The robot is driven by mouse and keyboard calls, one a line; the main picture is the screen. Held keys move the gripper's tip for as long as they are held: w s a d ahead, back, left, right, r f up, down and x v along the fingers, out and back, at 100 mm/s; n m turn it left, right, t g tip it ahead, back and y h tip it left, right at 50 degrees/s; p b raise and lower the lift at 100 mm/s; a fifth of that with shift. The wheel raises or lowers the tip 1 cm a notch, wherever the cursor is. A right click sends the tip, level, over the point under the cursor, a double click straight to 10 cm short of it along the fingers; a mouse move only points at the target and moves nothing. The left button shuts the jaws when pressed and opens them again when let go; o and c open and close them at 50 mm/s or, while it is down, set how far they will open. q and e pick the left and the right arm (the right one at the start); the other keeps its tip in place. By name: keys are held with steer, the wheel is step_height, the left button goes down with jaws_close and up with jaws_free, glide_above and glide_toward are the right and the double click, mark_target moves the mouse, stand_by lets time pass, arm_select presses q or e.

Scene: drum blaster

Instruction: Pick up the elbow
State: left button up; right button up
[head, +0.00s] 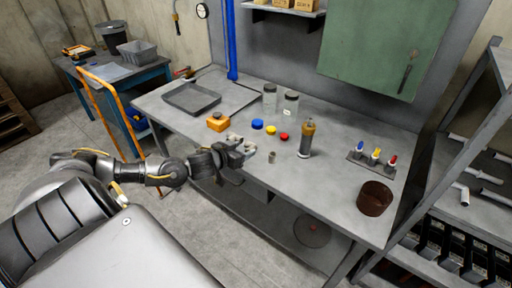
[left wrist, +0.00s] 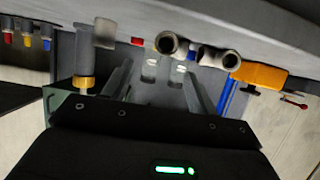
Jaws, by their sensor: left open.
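Several grey pipe pieces that look like elbows lie near the front edge of the grey workbench (head: 340,178). In the head view one elbow (head: 249,148) is right by my left gripper (head: 238,155), and a small upright grey piece (head: 271,157) stands to its right. In the left wrist view, an open-ended elbow (left wrist: 172,43) and another grey pipe piece (left wrist: 218,58) lie beyond the fingertips of my left gripper (left wrist: 155,78). Its fingers are spread with nothing held between them. Which piece is the task's elbow, I cannot tell. My right gripper is not visible.
Blue, yellow and red lids (head: 271,129) and a yellow-capped bottle (head: 307,140) stand farther right. A grey tray (head: 191,98) is at the back left, a brown pot (head: 375,198) at the right.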

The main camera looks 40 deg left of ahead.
mark_target(251, 144)
arm_select(q)
steer(key=w, duration=0.1)
steer(key=w+a+f, duration=0.1)
steer(key=w, duration=0.1)
steer(key=shift+a+f, duration=0.2)
steer(key=shift+f, duration=0.1)
steer(key=shift+w+f, duration=0.2)
steer(key=shift+w, duration=0.05)
steer(key=shift+w+d, duration=0.1)
steer(key=shift+w, duration=0.3)
steer(key=p+x, duration=0.1)
steer(key=x, duration=0.3)
steer(key=shift+w+f, duration=0.15)
steer(key=shift+w, duration=0.05)
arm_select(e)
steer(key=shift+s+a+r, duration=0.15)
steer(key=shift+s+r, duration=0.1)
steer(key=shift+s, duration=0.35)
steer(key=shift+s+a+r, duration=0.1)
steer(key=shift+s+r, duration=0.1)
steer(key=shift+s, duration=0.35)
arm_select(q)
steer(key=c, duration=0.7)
steer(key=shift+c, duration=0.8)
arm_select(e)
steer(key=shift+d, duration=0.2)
